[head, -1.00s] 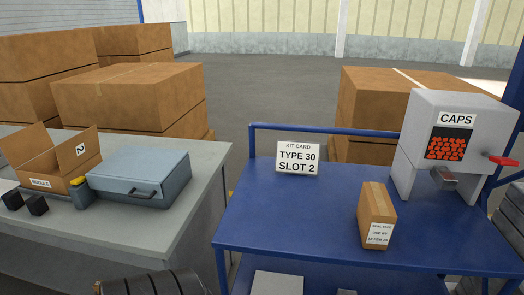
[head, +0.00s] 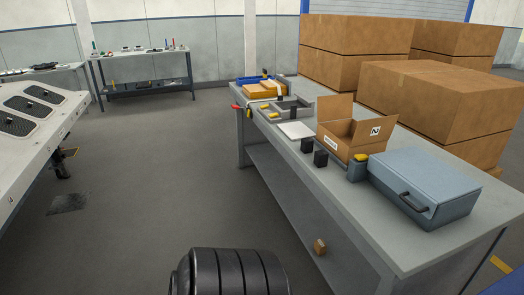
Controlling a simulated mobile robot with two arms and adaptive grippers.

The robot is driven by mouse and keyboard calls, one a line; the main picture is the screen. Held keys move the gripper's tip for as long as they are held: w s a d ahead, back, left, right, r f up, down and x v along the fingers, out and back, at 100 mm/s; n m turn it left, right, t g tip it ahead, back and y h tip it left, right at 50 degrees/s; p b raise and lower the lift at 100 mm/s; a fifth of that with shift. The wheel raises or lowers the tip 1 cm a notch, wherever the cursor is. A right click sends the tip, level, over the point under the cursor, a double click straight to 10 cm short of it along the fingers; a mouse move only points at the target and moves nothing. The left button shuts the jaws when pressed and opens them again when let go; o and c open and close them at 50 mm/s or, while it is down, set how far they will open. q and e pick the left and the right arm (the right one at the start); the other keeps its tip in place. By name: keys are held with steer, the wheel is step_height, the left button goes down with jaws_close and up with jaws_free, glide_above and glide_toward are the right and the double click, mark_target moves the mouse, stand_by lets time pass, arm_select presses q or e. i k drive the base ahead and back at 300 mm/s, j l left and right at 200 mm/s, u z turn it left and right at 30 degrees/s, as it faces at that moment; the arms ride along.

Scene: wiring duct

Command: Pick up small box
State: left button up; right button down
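A small brown box (head: 320,247) shows low at the front of the grey workbench, near the edge of its lower shelf; I cannot tell whether it rests on the shelf or on the floor. An open cardboard box (head: 345,142) marked N or a turned 2 stands on the bench top. Neither of my grippers is in view. A black ribbed part, likely my own arm, shows at the bottom centre.
The grey workbench (head: 400,240) also holds a blue-grey case (head: 425,185), black blocks (head: 320,158), a white sheet (head: 296,130) and trays. Large cartons (head: 440,105) stand behind it. A slanted panel (head: 35,120) is at left. The floor between is open.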

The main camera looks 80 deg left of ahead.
mark_target(320, 246)
steer(key=u, duration=1.9)
steer(key=i+j, duration=0.2)
